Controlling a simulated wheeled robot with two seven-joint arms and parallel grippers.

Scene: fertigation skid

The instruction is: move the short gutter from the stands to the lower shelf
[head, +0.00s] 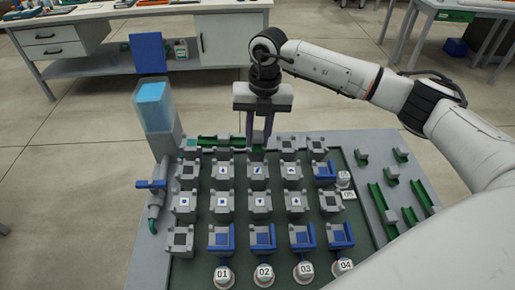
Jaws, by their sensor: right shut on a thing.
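Green gutter pieces on grey stands lie on the grey strip at the right of the board. A longer green gutter (377,197) lies in front of shorter pieces, and another long one (424,191) lies further right. A green gutter (208,141) also shows along the board's back edge, partly hidden by blocks. Which gutter is the short one, and the lower shelf, I cannot tell. My left gripper is not in view.
Rows of grey blocks, several with blue parts, fill the dark green board (190,270). A clear tank of blue liquid (154,106) and a blue-handled valve (151,185) stand at its left. Numbered round caps (264,274) line the front. A workbench (130,12) stands behind; the floor between is clear.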

